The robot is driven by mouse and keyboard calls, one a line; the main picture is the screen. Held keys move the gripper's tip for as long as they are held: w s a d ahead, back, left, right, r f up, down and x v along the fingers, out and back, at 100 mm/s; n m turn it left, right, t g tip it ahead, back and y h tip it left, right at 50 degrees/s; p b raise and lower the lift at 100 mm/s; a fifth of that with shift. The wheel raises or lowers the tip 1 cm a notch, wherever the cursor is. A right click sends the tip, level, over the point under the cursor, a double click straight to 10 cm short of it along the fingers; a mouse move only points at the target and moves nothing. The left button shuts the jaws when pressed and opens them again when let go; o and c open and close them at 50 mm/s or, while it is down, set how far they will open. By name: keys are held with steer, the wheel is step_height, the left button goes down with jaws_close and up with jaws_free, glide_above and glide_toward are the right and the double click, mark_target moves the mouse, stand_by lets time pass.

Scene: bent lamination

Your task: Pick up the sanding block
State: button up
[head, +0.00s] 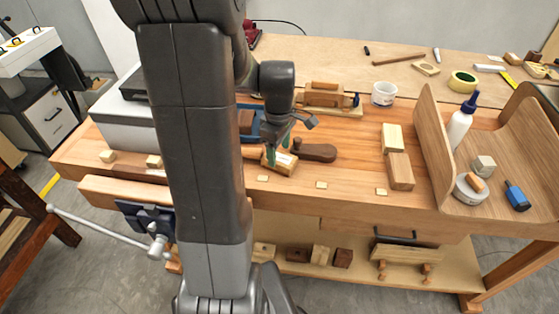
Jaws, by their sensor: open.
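My gripper (279,149) is over the middle of the workbench, pointing down, with its green-tipped fingers apart. Just below and between the fingertips is a small tan wooden block (285,164) with a pale label-like patch, perhaps the sanding block; I cannot tell for sure. The fingers partly cover it, and I cannot tell whether they touch it. A dark brown, rounded wooden piece (318,152) lies right beside it. Two more light wooden blocks, one paler (392,137) and one browner (400,171), lie farther right.
The workbench (340,195) has several small wood chips along its front. A wooden plane-like tool (325,95) and a white tub (384,94) stand behind. A bent-wood tray (437,145) at right holds a glue bottle (462,122). My arm hides part of the left bench.

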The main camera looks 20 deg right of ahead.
mark_target(280, 157)
steer(key=shift+d+f, duration=0.1)
steer(key=shift+f, duration=1.7)
steer(key=c, duration=0.7)
step_height(280, 157, up, 10)
steer(key=shift+r, duration=0.1)
steer(key=shift+c, duration=0.3)
steer(key=shift+o, duration=0.8)
steer(key=shift+c, duration=0.3)
